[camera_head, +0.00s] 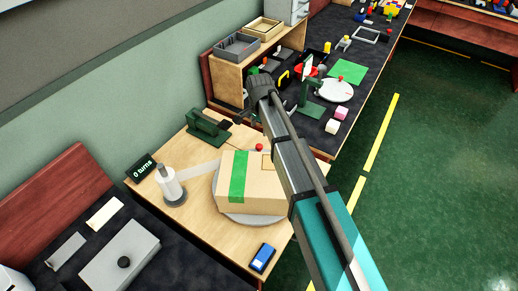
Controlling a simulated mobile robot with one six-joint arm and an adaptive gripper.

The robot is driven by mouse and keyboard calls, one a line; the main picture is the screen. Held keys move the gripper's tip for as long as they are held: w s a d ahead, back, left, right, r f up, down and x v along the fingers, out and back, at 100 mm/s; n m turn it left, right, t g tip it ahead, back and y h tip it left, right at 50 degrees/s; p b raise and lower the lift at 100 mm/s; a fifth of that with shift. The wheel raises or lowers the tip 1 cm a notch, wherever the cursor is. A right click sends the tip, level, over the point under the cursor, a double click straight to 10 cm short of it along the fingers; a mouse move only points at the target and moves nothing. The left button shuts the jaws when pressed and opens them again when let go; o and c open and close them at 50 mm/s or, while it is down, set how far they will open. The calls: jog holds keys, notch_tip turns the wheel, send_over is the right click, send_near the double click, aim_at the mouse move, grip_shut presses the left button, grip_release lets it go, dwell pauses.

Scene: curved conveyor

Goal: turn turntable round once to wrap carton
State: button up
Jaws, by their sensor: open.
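A brown carton (262,185) with a green tape strip lies on the round grey turntable (238,217) on a wooden bench. A small red knob (259,147) shows at the turntable's far edge. A white film roll (172,186) stands upright on a dark base to the left. A pale strip of film (201,171) runs from it toward the carton. A black sign (141,168) reads "0 turns". My gripper (236,120) is small and dark beyond the knob, near the end of my arm, apart from the knob. It is open and holds nothing I can see.
A green tool (207,127) sits on the bench behind the film roll. A blue device (262,258) lies at the bench's front. A grey box (120,258) is on the dark surface at left. Beyond my arm, a second bench holds a white disc (335,91) and small parts.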

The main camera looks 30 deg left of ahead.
aim_at(259, 146)
jog(key=shift+f+b, duration=4.65)
jog(key=shift+f, duration=0.35)
grip_shut()
